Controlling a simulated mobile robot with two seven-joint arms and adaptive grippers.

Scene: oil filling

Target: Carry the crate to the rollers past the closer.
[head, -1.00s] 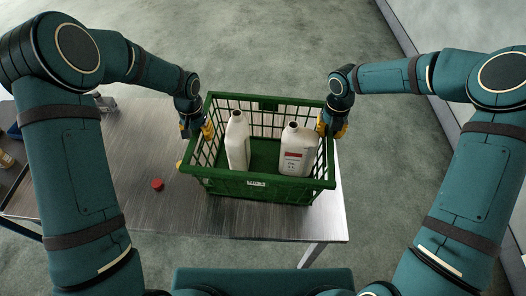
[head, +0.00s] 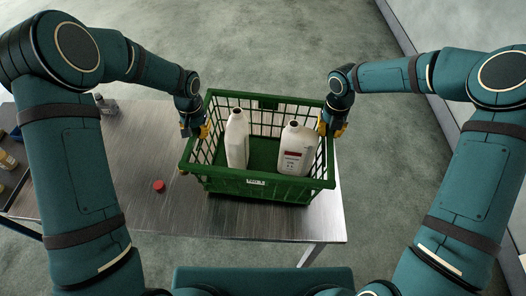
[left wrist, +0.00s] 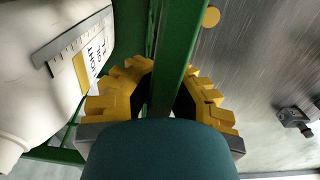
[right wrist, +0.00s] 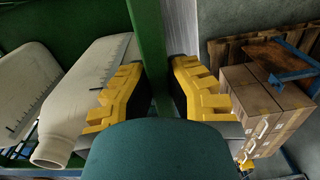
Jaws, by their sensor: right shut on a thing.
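The green crate (head: 258,187) is at the right end of the metal table, with two white bottles standing in it, one at left (head: 237,140) and one with a red label (head: 295,150). My left gripper (head: 194,128) is shut on the crate's left rim (left wrist: 172,50), with a finger on each side. My right gripper (head: 333,125) is shut on the crate's right rim (right wrist: 148,45). Both wrist views show the rims between the yellow fingers. I cannot tell whether the crate's underside touches the table. Neither the closer nor the rollers can be made out.
A red cap (head: 158,186) lies on the table (head: 120,160) left of the crate. A small grey object (head: 105,104) stands at the table's far left. Cardboard boxes (right wrist: 262,110) show in the right wrist view. Bare floor lies beyond the table.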

